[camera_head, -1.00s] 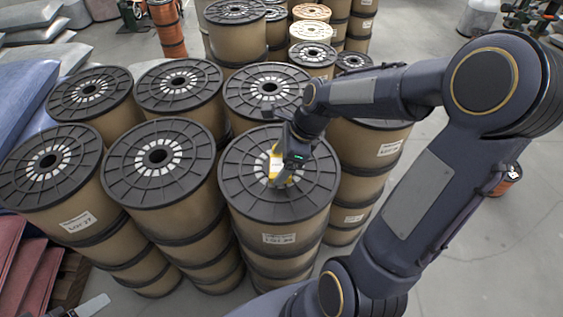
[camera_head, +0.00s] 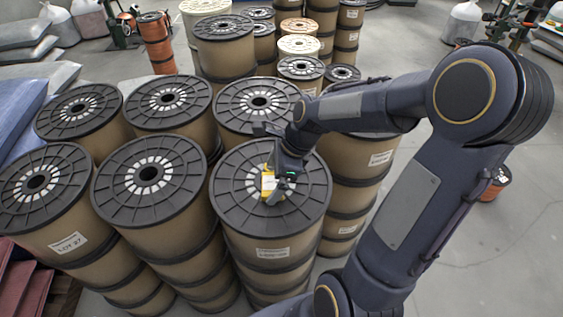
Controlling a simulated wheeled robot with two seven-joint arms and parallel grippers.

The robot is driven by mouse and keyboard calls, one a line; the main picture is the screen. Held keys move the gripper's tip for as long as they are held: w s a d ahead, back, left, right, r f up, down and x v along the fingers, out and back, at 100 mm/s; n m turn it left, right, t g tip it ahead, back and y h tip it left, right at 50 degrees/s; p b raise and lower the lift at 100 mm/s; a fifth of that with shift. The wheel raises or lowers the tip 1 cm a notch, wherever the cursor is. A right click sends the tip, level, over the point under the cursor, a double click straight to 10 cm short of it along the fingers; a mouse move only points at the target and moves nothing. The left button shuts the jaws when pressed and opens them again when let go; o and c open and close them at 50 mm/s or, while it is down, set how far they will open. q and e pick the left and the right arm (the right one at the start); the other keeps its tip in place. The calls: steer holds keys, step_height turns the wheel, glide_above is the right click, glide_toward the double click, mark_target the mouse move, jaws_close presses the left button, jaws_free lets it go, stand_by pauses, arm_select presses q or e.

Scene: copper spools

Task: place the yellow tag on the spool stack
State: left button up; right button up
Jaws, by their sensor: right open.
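The yellow tag (camera_head: 268,184) lies at the middle of the black top flange of the front right spool stack (camera_head: 236,205). It has a pale printed part, and my gripper covers some of it. My right gripper (camera_head: 277,192) is open, right at the tag and just over the flange. I cannot tell whether its fingers still touch the tag. The spool's hub is hidden behind the gripper and tag. My left gripper is not in view; a small bit of grey at the lower left in the earlier view is gone.
Other spool stacks stand close by, at the left (camera_head: 150,174), behind (camera_head: 258,98) and to the right under my forearm. Smaller spools (camera_head: 299,45) stand farther back. Bare floor (camera_head: 480,240) is free at the right.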

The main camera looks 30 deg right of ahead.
steer(key=v, duration=1)
steer(key=s+a+n+t, duration=0.1)
steer(key=s+a+n, duration=0.3)
steer(key=n, duration=0.7)
steer(key=s+a+n+t, duration=0.2)
steer(key=s+a+n, duration=0.2)
steer(key=s+n, duration=0.5)
steer(key=shift+s+a+f+n, duration=0.25)
steer(key=shift+a+f+n, duration=0.1)
steer(key=shift+n, duration=0.95)
